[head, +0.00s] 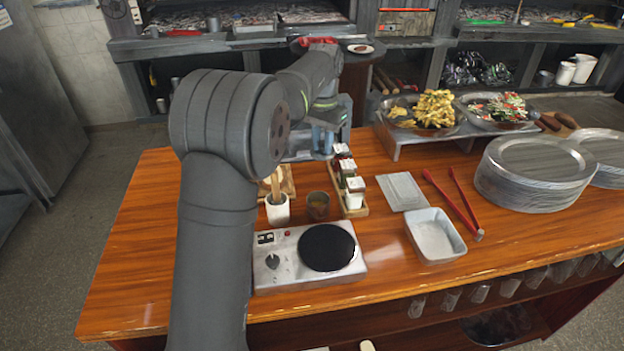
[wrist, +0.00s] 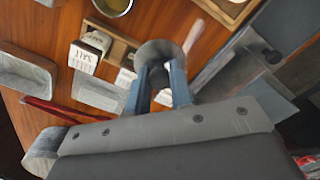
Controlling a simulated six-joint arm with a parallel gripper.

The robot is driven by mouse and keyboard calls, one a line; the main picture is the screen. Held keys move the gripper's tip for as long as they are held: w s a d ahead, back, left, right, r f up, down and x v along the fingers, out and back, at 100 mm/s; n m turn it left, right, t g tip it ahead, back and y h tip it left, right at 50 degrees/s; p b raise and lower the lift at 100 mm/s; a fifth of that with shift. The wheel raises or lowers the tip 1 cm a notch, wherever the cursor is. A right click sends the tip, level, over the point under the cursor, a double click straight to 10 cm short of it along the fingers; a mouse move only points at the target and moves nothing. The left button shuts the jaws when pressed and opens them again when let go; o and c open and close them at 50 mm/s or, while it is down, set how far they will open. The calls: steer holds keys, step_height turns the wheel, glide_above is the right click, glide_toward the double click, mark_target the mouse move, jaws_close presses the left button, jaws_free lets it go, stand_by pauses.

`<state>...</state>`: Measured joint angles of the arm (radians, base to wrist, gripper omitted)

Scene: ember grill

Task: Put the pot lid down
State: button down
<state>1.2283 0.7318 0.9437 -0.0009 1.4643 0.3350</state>
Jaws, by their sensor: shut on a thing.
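My gripper (wrist: 159,72) is shut on a small round grey thing (wrist: 160,50), which I take to be the pot lid. It shows between the blue fingertips in the wrist view, with its far part beyond them. In the head view my gripper (head: 322,150) hangs over the back-left part of the wooden table, behind the seasoning jars. There the lid is not clearly visible. I cannot tell its height above the table.
Seasoning jars (head: 354,192) stand in a wooden rack close to my gripper. A cup (head: 318,205), a hot plate (head: 285,262), a grey dish (head: 432,236), red tongs (head: 455,200) and stacked plates (head: 530,185) share the table (head: 400,290). Bare wood shows at the left.

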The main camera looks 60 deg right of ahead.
glide_above(311, 179)
steer(key=f, duration=0.2)
steer(key=shift+f, duration=4.75)
steer(key=shift+f, duration=0.1)
steer(key=c, duration=1.3)
jaws_free()
step_height(311, 179, up, 12)
steer(key=shift+r, duration=0.1)
